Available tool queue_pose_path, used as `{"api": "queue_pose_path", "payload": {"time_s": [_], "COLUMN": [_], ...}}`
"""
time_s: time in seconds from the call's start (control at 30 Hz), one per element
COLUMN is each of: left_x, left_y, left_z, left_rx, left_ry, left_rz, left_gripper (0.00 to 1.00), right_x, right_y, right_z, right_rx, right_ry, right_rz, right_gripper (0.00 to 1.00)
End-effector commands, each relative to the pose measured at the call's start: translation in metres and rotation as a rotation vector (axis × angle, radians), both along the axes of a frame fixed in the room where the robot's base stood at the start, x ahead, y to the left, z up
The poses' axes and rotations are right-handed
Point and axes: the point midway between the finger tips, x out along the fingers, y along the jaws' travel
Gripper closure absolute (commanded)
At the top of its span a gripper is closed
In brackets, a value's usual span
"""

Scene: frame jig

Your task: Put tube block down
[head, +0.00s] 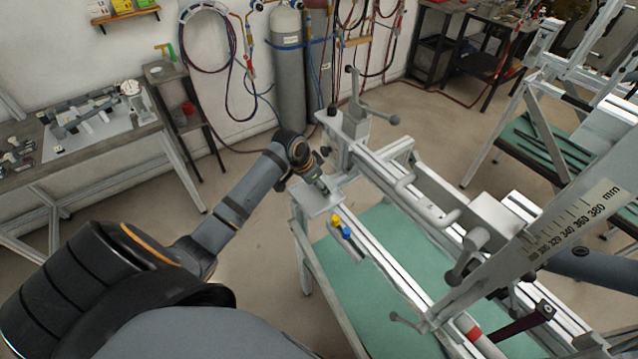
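My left gripper (320,186) points down over a flat grey plate (318,203) at the near left end of the frame jig (385,262). Its fingers are small and dark here, and I cannot tell whether they are open, shut or holding something. I cannot make out the tube block for certain. A small grey piece with a yellow and a blue knob (343,230) sits on the jig beside the plate, to the right of and below my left gripper. My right gripper is not in view; a dark arm link shows at the right edge.
The jig's rails, clamp levers (470,255) and a millimetre scale (575,225) fill the right side. A green panel (385,235) lies beneath the rails. A workbench (90,150) with parts stands at the left, gas cylinders (288,60) at the back. Floor between is clear.

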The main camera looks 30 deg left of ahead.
Motion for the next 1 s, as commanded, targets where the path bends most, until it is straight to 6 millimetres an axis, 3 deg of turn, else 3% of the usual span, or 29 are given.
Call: {"api": "queue_pose_path", "payload": {"time_s": [0.4,0.43,0.6,0.87,1.0], "left_x": [0.0,0.0,0.0,0.0,-0.003], "left_y": [0.0,0.0,0.0,0.0,0.003], "left_z": [-0.009,-0.009,-0.009,-0.008,0.002], "left_rx": [0.001,0.001,0.001,0.001,0.005], "left_ry": [-0.001,0.0,0.0,-0.002,-0.004], "left_rz": [-0.001,-0.001,-0.001,-0.001,-0.001], "left_gripper": [0.83,0.46,0.26,0.26,0.26], "right_x": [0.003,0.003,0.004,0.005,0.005], "right_y": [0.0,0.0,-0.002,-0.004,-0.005], "right_z": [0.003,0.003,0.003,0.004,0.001], "right_rx": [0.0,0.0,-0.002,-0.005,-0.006], "right_ry": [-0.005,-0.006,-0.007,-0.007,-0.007], "right_rz": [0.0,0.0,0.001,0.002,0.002], "right_gripper": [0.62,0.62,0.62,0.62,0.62]}}
